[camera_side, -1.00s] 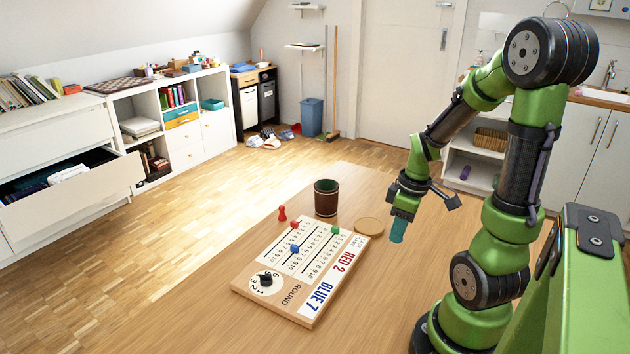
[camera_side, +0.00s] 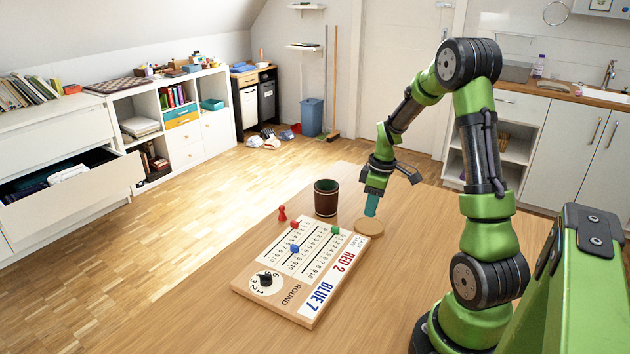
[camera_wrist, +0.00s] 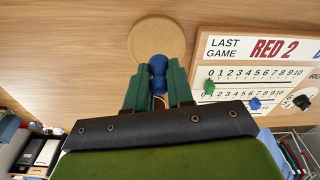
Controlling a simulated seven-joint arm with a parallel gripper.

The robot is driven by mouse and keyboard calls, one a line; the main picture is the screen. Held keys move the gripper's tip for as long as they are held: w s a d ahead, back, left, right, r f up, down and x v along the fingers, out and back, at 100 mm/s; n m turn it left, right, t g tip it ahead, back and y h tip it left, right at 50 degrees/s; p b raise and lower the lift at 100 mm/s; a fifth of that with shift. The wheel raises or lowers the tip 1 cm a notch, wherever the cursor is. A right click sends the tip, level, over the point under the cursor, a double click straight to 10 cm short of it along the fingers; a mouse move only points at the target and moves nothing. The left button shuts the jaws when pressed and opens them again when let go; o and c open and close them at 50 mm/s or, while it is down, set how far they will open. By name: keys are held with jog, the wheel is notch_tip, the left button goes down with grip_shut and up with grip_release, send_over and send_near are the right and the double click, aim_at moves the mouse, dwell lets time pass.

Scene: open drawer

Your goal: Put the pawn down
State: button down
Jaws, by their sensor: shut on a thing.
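My gripper (camera_side: 371,206) points down above the round wooden coaster (camera_side: 367,228) at the far end of the scoreboard. In the wrist view its green fingers (camera_wrist: 158,92) are shut on a blue pawn (camera_wrist: 158,68). The pawn's head shows between the fingertips, and the coaster (camera_wrist: 156,28) shows beyond it. In the side view the fingers hide the pawn, and I cannot tell if it touches the coaster. A red pawn (camera_side: 282,213) stands on the table left of the cup.
A dark brown cup (camera_side: 326,198) stands left of my gripper. The scoreboard (camera_side: 300,269) with red, blue and green pegs and a black round knob lies in front. The table around the coaster's right side is clear. An open drawer (camera_side: 75,190) is far left.

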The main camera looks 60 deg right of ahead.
jog(key=shift+w+d+f, duration=0.15)
jog(key=shift+f, duration=1.6)
jog(key=shift+f, duration=0.2)
jog(key=c, duration=1)
grip_release()
jog(key=shift+r, duration=0.1)
